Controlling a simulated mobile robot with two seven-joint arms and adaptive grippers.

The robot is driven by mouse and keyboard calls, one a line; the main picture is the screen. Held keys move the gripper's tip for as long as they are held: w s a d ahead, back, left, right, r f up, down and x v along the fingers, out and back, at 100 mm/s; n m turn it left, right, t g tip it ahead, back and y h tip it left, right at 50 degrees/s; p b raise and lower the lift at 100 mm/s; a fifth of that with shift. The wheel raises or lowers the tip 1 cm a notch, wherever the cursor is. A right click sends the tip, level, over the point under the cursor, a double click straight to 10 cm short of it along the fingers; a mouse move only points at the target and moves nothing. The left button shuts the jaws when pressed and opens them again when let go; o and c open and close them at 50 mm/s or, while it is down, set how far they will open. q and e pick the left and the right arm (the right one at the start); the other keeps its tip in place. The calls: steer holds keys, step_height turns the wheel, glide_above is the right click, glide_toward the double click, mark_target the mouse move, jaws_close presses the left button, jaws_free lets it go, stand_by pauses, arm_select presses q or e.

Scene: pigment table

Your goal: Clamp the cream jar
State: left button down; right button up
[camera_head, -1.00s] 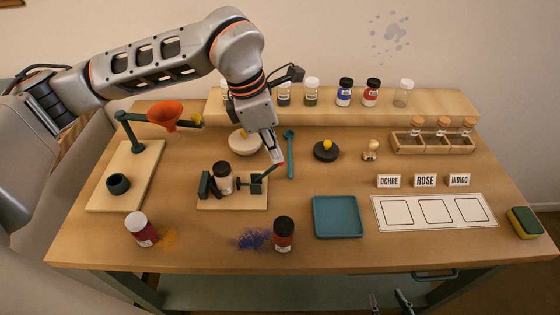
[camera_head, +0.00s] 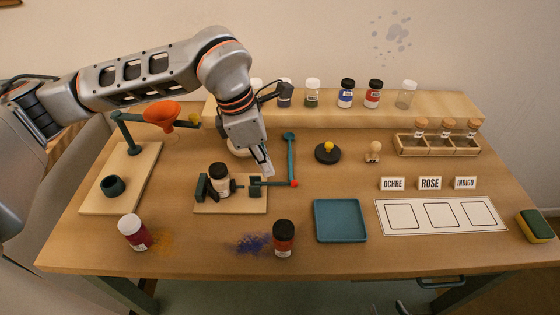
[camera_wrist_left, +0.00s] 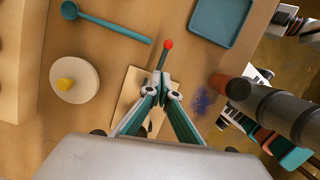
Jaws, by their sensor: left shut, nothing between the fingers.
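The cream jar (camera_head: 220,178), pale with a black lid, stands upright between the jaws of the dark green clamp. The clamp sits on a small wooden base (camera_head: 232,207). I cannot tell whether both jaws touch the jar. The clamp's handle (camera_head: 275,184) points right and ends in a red ball (camera_head: 294,183), which also shows in the left wrist view (camera_wrist_left: 168,44). My left gripper (camera_head: 268,172) is shut and empty, just behind the handle; its fingertips show near the handle in the wrist view (camera_wrist_left: 163,78). Fingertips of my right gripper (camera_head: 389,309) barely show, apart, at the bottom edge.
A funnel stand (camera_head: 120,175) is at left.

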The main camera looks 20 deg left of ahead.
arm_select(q)
steer(key=shift+s+a+r, duration=0.15)
steer(key=shift+s+a, duration=0.1)
steer(key=shift+a, duration=0.25)
steer(key=shift+r, duration=0.1)
steer(key=v, duration=1.2)
